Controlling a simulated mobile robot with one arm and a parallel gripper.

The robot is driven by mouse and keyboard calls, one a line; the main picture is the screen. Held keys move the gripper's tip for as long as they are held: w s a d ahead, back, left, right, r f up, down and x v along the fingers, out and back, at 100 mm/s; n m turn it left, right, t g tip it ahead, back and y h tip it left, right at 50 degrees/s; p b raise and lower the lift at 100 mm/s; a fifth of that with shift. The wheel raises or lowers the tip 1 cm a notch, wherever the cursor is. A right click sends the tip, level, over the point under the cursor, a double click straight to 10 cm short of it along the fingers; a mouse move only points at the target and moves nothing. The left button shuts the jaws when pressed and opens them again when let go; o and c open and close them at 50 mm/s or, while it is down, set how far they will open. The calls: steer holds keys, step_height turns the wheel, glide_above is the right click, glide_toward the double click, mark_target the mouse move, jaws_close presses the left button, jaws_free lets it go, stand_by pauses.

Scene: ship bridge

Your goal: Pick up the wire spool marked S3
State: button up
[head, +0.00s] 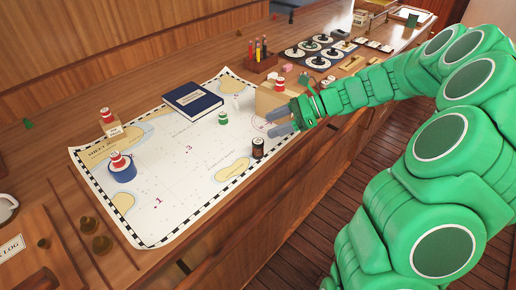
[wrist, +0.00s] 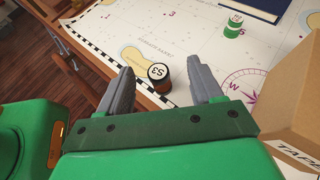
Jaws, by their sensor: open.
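The wire spool marked S3 (wrist: 159,79) stands upright on the chart, dark-sided with a pale top label and some orange at its side in the wrist view. In the head view it is the dark spool (head: 258,148) near the chart's front edge. My gripper (head: 277,122) is open and empty. In the wrist view its two grey fingers (wrist: 160,90) point toward the spool, which shows in the gap between them, nearer the left finger. I cannot tell how far above or short of the spool the fingertips are.
A green spool (head: 222,118) and a blue book (head: 193,99) lie farther back on the chart (head: 190,200). A cardboard box (head: 272,96) stands close beside my gripper; its "TAPE" side shows in the wrist view (wrist: 293,120). Red-topped spools (head: 117,160) are at left.

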mark_target(258, 149)
step_height(258, 149, down, 5)
steer(key=shift+a+r, duration=0.15)
steer(key=shift+r, duration=0.05)
steer(key=shift+x, duration=1.25)
steer(key=shift+s+x, duration=0.25)
steer(key=shift+x, duration=1.05)
steer(key=shift+s+x, duration=0.2)
steer(key=shift+x, duration=1.05)
steer(key=shift+f, duration=0.2)
steer(key=c, duration=1)
